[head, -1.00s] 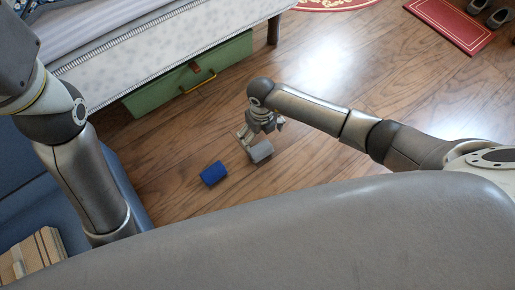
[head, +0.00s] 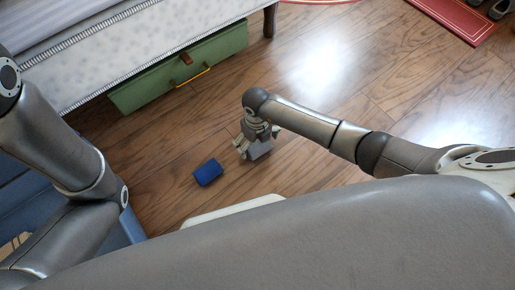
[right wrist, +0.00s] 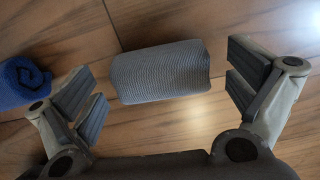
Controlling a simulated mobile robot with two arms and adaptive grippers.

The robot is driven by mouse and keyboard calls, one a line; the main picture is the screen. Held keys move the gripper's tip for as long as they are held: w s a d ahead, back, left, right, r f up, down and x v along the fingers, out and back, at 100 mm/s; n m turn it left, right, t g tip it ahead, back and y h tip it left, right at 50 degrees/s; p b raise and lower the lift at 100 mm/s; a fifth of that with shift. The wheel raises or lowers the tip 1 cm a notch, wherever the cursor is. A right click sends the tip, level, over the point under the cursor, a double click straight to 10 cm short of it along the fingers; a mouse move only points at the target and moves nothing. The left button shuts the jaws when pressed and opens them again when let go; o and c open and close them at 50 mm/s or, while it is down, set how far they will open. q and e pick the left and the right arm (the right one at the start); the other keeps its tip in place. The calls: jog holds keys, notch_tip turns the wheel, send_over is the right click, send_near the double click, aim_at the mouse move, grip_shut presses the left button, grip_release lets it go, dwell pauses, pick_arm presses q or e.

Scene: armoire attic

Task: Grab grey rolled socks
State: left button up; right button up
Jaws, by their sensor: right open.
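The grey rolled socks (right wrist: 160,72) lie on the wood floor, between the spread fingers of my right gripper (right wrist: 160,88) in the right wrist view. The fingers are open, with a gap on both sides of the roll. In the head view the grey socks (head: 260,149) show just below my right gripper (head: 256,143), partly covered by it. Blue rolled socks (head: 208,173) lie to the left of the grey ones; they also show at the left edge of the right wrist view (right wrist: 20,82). My left arm shows at the left, but its gripper is out of view.
A bed (head: 120,40) stands at the upper left with a green drawer box (head: 180,72) under it. A red mat (head: 455,18) and shoes (head: 499,9) are at the upper right.

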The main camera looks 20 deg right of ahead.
jog(key=shift+f, duration=0.4)
jog(key=shift+c, duration=0.4)
jog(key=c, duration=1)
jog(key=shift+o, duration=0.2)
jog(key=shift+r, duration=0.15)
